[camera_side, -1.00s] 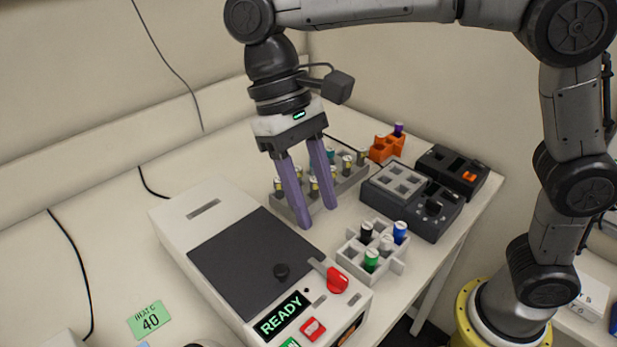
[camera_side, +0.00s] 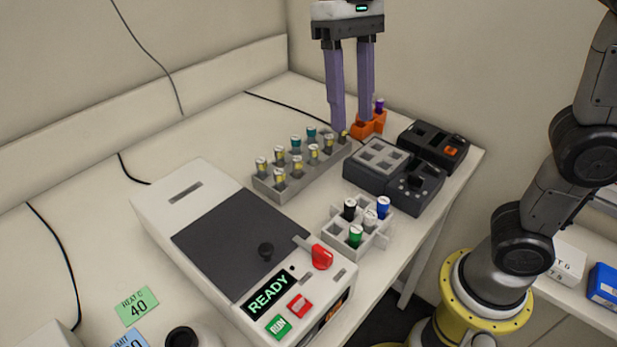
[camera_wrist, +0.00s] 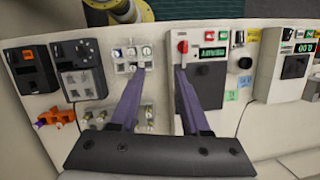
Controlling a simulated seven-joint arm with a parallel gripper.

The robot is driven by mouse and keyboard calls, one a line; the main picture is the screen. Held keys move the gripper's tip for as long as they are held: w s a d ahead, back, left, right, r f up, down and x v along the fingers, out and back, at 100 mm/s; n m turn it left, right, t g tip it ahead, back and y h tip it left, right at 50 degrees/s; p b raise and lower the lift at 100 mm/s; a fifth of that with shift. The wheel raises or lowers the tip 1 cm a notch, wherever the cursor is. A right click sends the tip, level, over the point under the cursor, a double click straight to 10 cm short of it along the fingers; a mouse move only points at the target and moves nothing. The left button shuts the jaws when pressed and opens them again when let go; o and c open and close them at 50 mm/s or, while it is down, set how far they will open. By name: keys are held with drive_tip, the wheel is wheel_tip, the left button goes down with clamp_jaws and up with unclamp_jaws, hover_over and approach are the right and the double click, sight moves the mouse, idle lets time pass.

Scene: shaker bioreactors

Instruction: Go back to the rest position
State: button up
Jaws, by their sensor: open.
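My gripper (camera_side: 352,124) is raised at the top of the side view, with two long purple fingers pointing down. The fingers stand apart with nothing between them. They pass in front of the far end of the grey vial rack and the orange holder in the picture. In the wrist view my gripper (camera_wrist: 160,70) is also open and empty, with the bench spread out beyond it. The shaker machine (camera_side: 235,240) has a closed dark lid, a red knob (camera_side: 321,257) and a display reading READY.
A grey rack (camera_side: 262,186) holds several capped vials. A white rack (camera_side: 335,236) holds black, white, blue and green-capped tubes. An orange holder (camera_side: 368,128) with a purple-capped tube and dark devices (camera_side: 420,196) stand at the back right. Green card (camera_side: 137,306) lies front left.

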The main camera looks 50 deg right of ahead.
drive_tip(key=s+d+f+m+t, duration=0.1)
drive_tip(key=s+d+f+t, duration=0.3)
drive_tip(key=s+d, duration=0.4)
drive_tip(key=d+f+n+t+h, duration=0.1)
drive_tip(key=d+f+t, duration=0.3)
drive_tip(key=f, duration=0.4)
drive_tip(key=shift+s+d+n, duration=0.45)
drive_tip(key=shift+d+n, duration=0.15)
drive_tip(key=shift+n, duration=0.3)
